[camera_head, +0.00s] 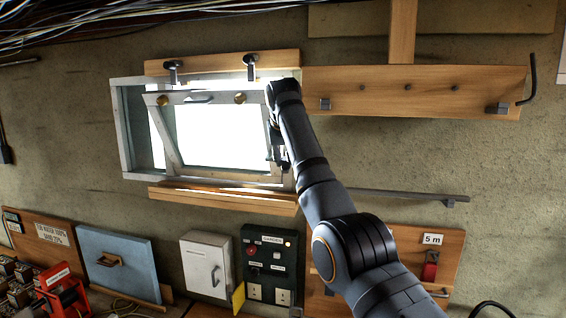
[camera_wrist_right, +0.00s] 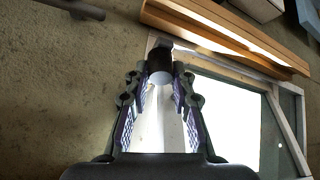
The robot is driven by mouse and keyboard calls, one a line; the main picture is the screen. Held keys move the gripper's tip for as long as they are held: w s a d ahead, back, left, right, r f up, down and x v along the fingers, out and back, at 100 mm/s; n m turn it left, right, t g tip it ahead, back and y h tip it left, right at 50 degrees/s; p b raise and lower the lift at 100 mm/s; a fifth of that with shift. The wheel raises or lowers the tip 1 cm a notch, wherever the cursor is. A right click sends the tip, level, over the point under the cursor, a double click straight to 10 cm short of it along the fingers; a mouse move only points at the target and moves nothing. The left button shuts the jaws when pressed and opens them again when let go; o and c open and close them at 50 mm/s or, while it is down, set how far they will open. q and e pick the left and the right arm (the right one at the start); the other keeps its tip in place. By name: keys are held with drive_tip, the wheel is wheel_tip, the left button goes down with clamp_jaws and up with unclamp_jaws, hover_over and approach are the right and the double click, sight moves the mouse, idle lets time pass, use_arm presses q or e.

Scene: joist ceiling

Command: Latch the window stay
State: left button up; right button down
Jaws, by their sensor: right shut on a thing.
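My right gripper (camera_head: 277,150) is at the sash's lower right corner, partly hidden by my arm. In the right wrist view my right gripper (camera_wrist_right: 158,78) is shut on a dark round knob (camera_wrist_right: 160,60), between its fingertips. My left gripper is not in view.
A wooden sill (camera_head: 220,198) lies below the window, and a wooden rail (camera_head: 415,92) with hooks is at upper right. Below are a blue panel (camera_head: 118,262), a white cabinet (camera_head: 206,262) and a dark control box (camera_head: 268,262). The wall between is bare.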

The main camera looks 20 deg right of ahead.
drive_tip(key=shift+s+r+g, duration=0.1)
drive_tip(key=shift+r+g, duration=0.15)
drive_tip(key=shift+g, duration=0.05)
drive_tip(key=shift+r+y, duration=0.15)
drive_tip(key=shift+y, duration=0.15)
idle(0.7)
drive_tip(key=c, duration=1.1)
unclamp_jaws()
drive_tip(key=shift+r, duration=0.15)
drive_tip(key=v, duration=1.1)
drive_tip(key=shift+s+a+r, duration=0.1)
drive_tip(key=shift+a+r, duration=0.05)
drive_tip(key=shift+r, duration=0.25)
